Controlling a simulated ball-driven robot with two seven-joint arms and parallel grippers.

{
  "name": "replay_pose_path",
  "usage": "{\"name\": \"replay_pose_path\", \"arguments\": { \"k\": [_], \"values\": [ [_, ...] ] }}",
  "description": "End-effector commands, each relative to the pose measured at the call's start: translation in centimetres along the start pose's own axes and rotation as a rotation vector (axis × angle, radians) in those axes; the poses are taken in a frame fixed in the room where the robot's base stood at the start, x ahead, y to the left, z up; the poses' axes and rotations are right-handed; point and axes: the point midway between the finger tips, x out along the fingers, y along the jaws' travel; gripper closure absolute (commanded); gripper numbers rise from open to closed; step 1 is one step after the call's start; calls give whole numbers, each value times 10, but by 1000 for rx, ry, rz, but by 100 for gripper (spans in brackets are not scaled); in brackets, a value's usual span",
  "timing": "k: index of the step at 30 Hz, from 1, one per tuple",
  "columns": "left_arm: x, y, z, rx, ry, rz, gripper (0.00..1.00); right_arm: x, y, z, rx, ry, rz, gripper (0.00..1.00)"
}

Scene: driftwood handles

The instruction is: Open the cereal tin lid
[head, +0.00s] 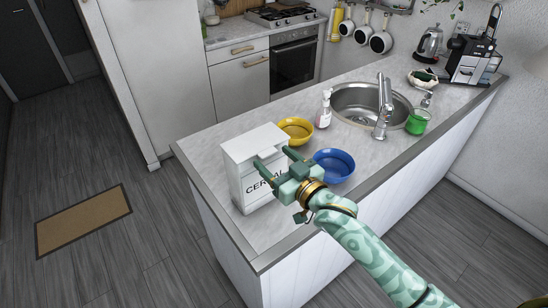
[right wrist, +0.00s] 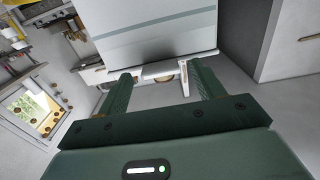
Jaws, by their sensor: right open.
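The cereal tin (head: 238,182) is a white upright box with dark lettering on its front, partly hidden by my right gripper. It stands near the left end of the counter. Its flat white lid (head: 254,141) looks closed. My right gripper (head: 276,159) is open, with its two green fingers pointing at the tin's upper front; I cannot tell whether they touch it. In the right wrist view, the open fingers (right wrist: 162,78) reach toward a large pale panel (right wrist: 155,35), apparently the tin. Small pale parts show between the fingertips. My left gripper is not in view.
A yellow bowl (head: 296,128) and a blue bowl (head: 334,165) stand right of the tin. The counter's front left corner (head: 262,240) is clear.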

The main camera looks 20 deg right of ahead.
Motion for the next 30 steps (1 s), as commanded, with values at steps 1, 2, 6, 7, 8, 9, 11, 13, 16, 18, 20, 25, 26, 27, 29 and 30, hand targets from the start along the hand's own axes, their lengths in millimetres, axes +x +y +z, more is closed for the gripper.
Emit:
{"name": "replay_pose_path", "arguments": {
  "k": [1, 2, 6, 7, 8, 9, 11, 13, 16, 18, 20, 25, 26, 27, 29, 30],
  "values": [
    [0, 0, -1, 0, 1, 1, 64, 5, 0, 0, 0, 0, 0, 33],
    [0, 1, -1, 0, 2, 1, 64, 7, 0, 0, 0, 1, 0, 33],
    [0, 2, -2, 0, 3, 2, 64, 12, 0, 0, 0, 0, 0, 33],
    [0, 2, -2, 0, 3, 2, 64, 12, 0, 0, 0, 0, 0, 33],
    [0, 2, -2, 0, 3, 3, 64, 12, 0, 0, 0, 0, 0, 33],
    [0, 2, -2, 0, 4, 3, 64, 12, 0, 0, 0, 0, 0, 33],
    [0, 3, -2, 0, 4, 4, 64, 12, 0, 0, 0, 0, 0, 33],
    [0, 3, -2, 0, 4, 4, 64, 12, 0, 0, 0, 0, 0, 38],
    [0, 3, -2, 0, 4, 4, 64, 12, 0, 0, 0, 0, 0, 66],
    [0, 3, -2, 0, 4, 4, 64, 12, 0, 0, 0, 0, 0, 86],
    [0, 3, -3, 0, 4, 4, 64, 12, 0, 0, 0, 0, 0, 96],
    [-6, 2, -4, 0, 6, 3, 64, 14, 1, -4, 0, -11, 0, 96],
    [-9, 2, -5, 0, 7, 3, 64, 14, 1, -6, 0, -16, 0, 96],
    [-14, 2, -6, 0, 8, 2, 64, 16, 2, -8, 0, -25, 0, 96],
    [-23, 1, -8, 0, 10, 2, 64, 19, 3, -12, -2, -46, 0, 96],
    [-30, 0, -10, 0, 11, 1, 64, 22, 4, -16, -2, -63, 0, 96]
  ]
}}
